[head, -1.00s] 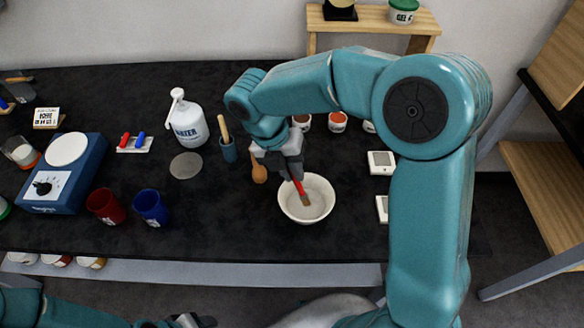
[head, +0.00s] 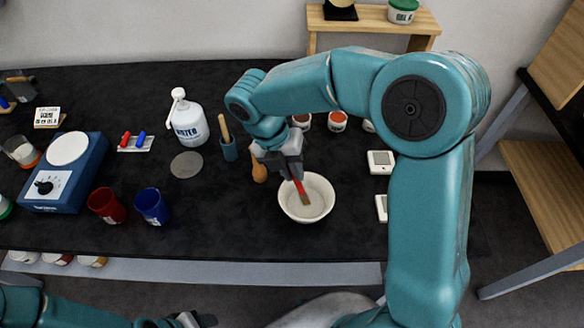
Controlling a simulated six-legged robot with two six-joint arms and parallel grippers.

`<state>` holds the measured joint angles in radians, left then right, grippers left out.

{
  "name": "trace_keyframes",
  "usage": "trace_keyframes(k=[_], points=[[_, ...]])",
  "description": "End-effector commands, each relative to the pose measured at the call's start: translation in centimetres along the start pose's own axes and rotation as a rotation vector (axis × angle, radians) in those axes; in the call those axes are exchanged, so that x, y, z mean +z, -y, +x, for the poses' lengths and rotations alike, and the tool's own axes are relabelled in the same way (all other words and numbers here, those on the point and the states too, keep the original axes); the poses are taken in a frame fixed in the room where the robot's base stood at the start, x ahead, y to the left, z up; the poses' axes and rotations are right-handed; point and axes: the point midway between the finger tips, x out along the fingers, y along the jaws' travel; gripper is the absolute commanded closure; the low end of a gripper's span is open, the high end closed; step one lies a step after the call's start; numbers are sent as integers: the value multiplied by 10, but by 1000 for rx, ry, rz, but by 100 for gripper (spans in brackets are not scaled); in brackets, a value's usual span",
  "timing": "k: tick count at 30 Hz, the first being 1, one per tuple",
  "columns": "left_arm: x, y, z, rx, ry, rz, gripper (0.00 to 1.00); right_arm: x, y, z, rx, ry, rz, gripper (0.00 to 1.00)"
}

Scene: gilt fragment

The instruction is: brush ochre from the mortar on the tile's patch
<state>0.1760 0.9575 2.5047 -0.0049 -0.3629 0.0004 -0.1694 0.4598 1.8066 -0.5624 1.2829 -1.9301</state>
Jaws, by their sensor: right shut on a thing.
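My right gripper (head: 292,172) is shut on a brush with a red handle (head: 299,186). The brush tilts down with its brown bristles inside a white bowl (head: 284,208), which looks like the mortar. I cannot tell whether the bristles touch the bowl's floor, and no ochre colour shows clearly in it. Two pale tiles, each with a small grey patch, lie right of the bowl: one farther back (head: 381,163) and one nearer (head: 381,208), partly hidden by my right arm. My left gripper (head: 192,320) is low at the bottom edge, partly cut off.
A wooden spoon (head: 259,172) and a blue holder (head: 229,150) stand left of the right gripper. Small pots, one orange-topped (head: 337,121), are behind it. A water bottle (head: 188,123), red cup (head: 106,205) and blue cup (head: 152,206) are farther left. The front middle of the black table is clear.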

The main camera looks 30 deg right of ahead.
Motion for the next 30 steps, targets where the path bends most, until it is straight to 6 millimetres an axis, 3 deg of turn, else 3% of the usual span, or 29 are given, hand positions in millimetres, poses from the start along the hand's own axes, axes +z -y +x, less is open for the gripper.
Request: trace_keyframes(k=[5,24,30], points=[[0,-2,-6,0,0,0,44,-1,2,-4,-3,-3,-1,100],[1,-22,-61,0,0,0,44,0,21,-60,-1,-1,0,100],[1,-25,-68,0,0,0,44,0,23,-67,-1,-1,0,100]])
